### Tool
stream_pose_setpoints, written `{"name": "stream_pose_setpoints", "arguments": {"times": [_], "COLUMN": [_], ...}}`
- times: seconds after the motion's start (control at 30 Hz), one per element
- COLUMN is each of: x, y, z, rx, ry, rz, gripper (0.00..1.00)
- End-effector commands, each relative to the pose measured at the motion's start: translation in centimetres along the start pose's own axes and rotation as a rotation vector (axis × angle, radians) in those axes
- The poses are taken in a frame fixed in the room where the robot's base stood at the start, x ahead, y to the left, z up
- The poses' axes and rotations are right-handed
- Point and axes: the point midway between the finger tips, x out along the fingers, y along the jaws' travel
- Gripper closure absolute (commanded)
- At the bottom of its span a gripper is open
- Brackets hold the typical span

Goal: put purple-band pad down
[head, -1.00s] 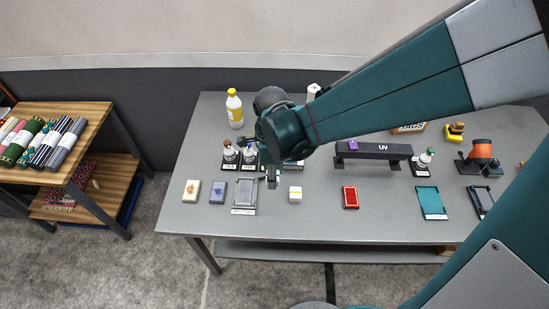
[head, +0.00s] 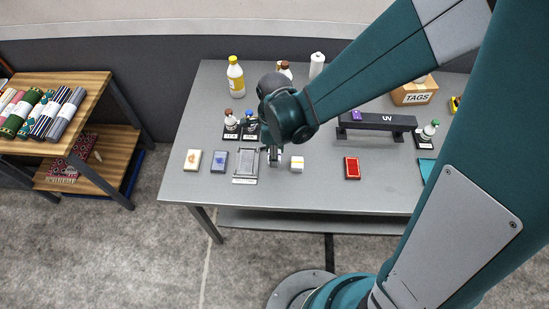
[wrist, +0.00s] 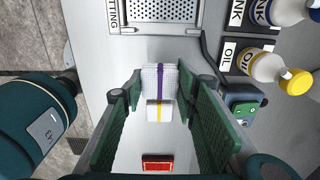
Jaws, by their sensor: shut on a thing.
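The purple-band pad (wrist: 161,78) is a white block with a purple stripe, held between the fingertips of my gripper (wrist: 160,76). In the head view, my gripper (head: 274,158) is over the table between the metal mesh tray (head: 246,164) and a white yellow-band pad (head: 297,164). The held pad is mostly hidden there by the gripper. In the wrist view, the yellow-band pad (wrist: 159,111) shows just below the held pad. I cannot tell whether the held pad touches the table. The mesh tray (wrist: 165,13) lies just beyond it, with a partly cut-off label.
A red pad (head: 352,168) lies to the right on the grey table (head: 322,191). A cream pad (head: 192,160) and a blue-grey pad (head: 219,160) lie left of the tray. Bottles (wrist: 265,66) labelled OIL and INK stand close by. A black UV stand (head: 377,121) is at the right.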

Motion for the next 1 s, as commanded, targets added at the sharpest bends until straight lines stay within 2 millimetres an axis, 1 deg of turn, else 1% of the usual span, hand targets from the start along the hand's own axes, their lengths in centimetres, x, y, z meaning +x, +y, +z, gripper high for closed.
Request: {"name": "stream_pose_setpoints", "arguments": {"times": [0.13, 0.27, 0.6, 0.7, 1.0], "x": [0.0, 0.5, 3.4, 4.0, 4.2], "y": [0.0, 0.0, 0.0, 0.0, 0.0], "z": [0.0, 0.0, 0.0, 0.0, 0.0], "rx": [0.000, 0.000, 0.000, 0.000, 0.000], "ry": [0.000, 0.000, 0.000, 0.000, 0.000], "rz": [0.000, 0.000, 0.000, 0.000, 0.000], "gripper": [0.79, 0.79, 0.79, 0.79, 0.79]}}
